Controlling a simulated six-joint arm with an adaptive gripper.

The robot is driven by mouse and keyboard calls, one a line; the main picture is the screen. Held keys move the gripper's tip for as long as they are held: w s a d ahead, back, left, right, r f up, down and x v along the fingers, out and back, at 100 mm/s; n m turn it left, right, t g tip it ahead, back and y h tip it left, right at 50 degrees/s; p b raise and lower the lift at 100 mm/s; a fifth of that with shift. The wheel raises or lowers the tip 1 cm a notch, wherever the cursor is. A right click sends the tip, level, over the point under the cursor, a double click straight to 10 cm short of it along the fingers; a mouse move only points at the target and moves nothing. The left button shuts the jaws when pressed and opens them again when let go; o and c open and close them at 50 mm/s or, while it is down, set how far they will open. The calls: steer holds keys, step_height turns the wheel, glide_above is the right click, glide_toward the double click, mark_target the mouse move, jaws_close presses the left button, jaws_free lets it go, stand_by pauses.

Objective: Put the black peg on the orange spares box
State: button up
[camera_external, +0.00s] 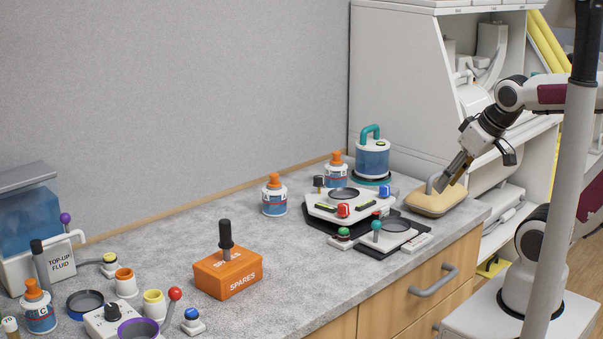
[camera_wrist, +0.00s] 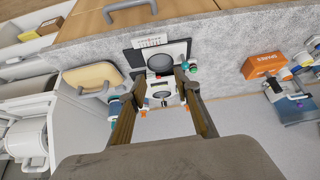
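The black peg (camera_external: 226,236) stands upright on top of the orange spares box (camera_external: 228,275), in the middle of the counter in the external view.
A white station with a dark ring (camera_external: 343,194) and a black-edged panel (camera_external: 390,236) lie between my gripper and the box. Orange-capped bottles (camera_external: 274,197) stand behind. Cups, knobs and a fluid tank (camera_external: 30,225) crowd the left. Counter around the box is clear.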

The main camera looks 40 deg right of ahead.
steer(key=shift+s+d+f+m+g, duration=0.15)
steer(key=shift+s+d, duration=0.15)
steer(key=shift+s, duration=0.55)
steer(key=shift+s+d+m+g, duration=0.15)
steer(key=shift+s+d, duration=0.1)
steer(key=shift+s, duration=0.6)
